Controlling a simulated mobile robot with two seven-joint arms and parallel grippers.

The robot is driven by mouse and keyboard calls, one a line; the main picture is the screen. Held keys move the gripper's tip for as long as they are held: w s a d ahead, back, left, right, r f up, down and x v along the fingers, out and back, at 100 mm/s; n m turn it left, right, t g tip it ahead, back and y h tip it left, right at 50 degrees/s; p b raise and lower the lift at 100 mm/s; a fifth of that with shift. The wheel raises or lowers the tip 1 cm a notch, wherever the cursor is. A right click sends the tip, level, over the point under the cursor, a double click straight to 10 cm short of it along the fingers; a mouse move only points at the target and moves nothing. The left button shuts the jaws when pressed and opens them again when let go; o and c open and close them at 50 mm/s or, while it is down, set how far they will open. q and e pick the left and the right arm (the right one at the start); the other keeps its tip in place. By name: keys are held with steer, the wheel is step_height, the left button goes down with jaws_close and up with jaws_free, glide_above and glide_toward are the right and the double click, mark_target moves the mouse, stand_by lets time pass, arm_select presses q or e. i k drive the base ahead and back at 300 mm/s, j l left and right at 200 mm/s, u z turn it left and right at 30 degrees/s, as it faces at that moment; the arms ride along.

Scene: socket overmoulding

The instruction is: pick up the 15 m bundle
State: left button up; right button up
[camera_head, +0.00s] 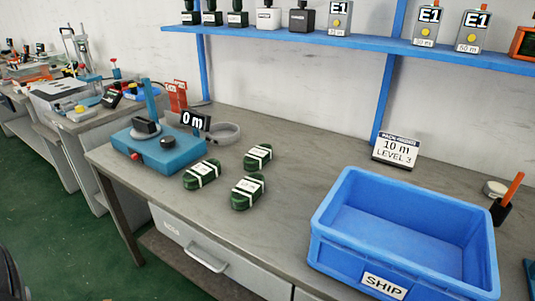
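Three dark green bundles with white bands lie on the grey workbench, left of its middle: one at the left (190,182), one at the back right (250,163), and one at the front right (239,202). They lie close together but apart. Each has a white label on top, too small to read, so I cannot tell which is the 15 m bundle. Neither of my grippers shows in the head view.
A blue device (172,156) with a "0 m" display (196,120) stands left of the bundles. An empty blue SHIP bin (345,244) stands at the right. A "10 m LEVEL 3" sign (397,149) stands behind it. Bare bench lies between bundles and bin.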

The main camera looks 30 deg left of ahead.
mark_target(260, 155)
steer(key=u, duration=1.15)
